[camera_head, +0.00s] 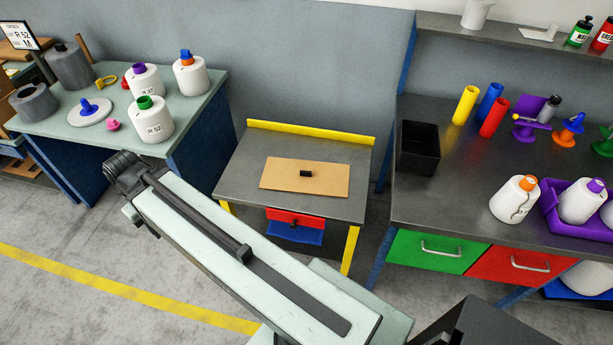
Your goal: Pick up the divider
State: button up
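A flat brown board (278,178), which looks like the divider, lies on the small grey table (228,190) in the middle of the head view. A small black block (306,173) sits on the middle of the board; I cannot tell if it is a fixed handle or a loose piece. My arm reaches from the lower right to the upper left, in front of the table's left side, and its dark end is left of the table, apart from the board. No gripper fingers show.
The small table has a yellow back rail (310,138) and red and blue drawers below. A right bench (480,235) holds a black bin (418,148), colored tubes and a purple tray (550,213). Grey floor lies in front.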

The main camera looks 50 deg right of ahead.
aim_at(285, 174)
jog(key=i, duration=0.85)
jog(key=u, duration=0.05)
